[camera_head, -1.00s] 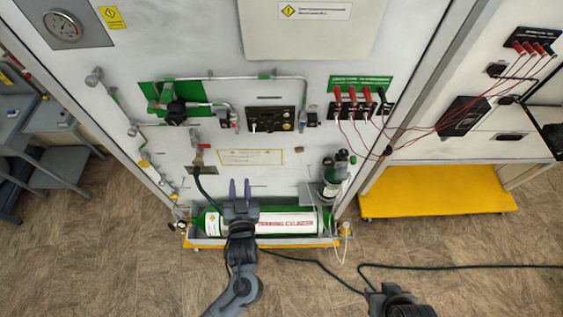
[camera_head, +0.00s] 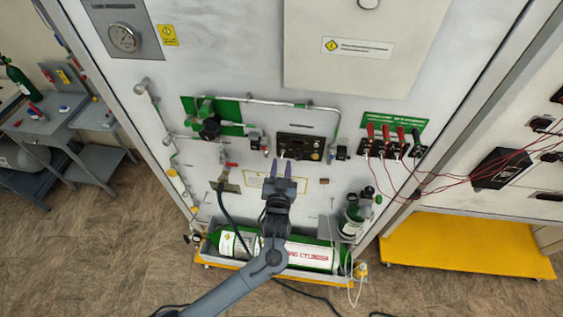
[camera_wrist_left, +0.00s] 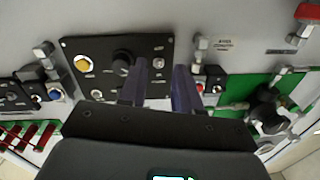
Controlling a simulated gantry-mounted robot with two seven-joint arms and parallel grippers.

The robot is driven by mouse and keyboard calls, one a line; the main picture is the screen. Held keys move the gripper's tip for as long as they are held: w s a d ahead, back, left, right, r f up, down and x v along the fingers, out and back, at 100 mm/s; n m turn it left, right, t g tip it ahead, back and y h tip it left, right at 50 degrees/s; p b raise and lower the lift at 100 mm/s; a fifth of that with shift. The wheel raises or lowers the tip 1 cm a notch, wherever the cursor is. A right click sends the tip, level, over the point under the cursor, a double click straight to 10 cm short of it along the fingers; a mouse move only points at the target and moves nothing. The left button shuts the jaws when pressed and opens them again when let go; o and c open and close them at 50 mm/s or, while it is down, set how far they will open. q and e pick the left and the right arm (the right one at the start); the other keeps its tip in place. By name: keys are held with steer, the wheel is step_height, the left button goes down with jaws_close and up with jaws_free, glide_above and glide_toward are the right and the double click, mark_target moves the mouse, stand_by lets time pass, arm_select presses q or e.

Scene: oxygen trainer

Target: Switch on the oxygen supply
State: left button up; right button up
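The black control panel (camera_head: 300,147) is fixed on the white wall panel, with knobs and small switches. In the left wrist view the same panel (camera_wrist_left: 98,72) shows a yellow button (camera_wrist_left: 82,63), a dark round knob (camera_wrist_left: 122,57) and small toggles (camera_wrist_left: 157,63) at its edge. My left gripper (camera_head: 281,168) points up just below the panel's left part in the head view. Its two fingers (camera_wrist_left: 160,68) are parted with nothing between them and partly cover the panel's edge. I cannot tell whether they touch it. My right gripper is out of view.
A green plate with a dark valve (camera_head: 210,127) and piping is left of the panel. A red-handled valve (camera_head: 230,165) sits below it. Red-plugged sockets (camera_head: 392,142) with cables are on the right. A green cylinder (camera_head: 312,256) lies below in a tray.

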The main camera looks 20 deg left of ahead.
arm_select(q)
steer(key=shift+x, duration=0.8)
jaws_close()
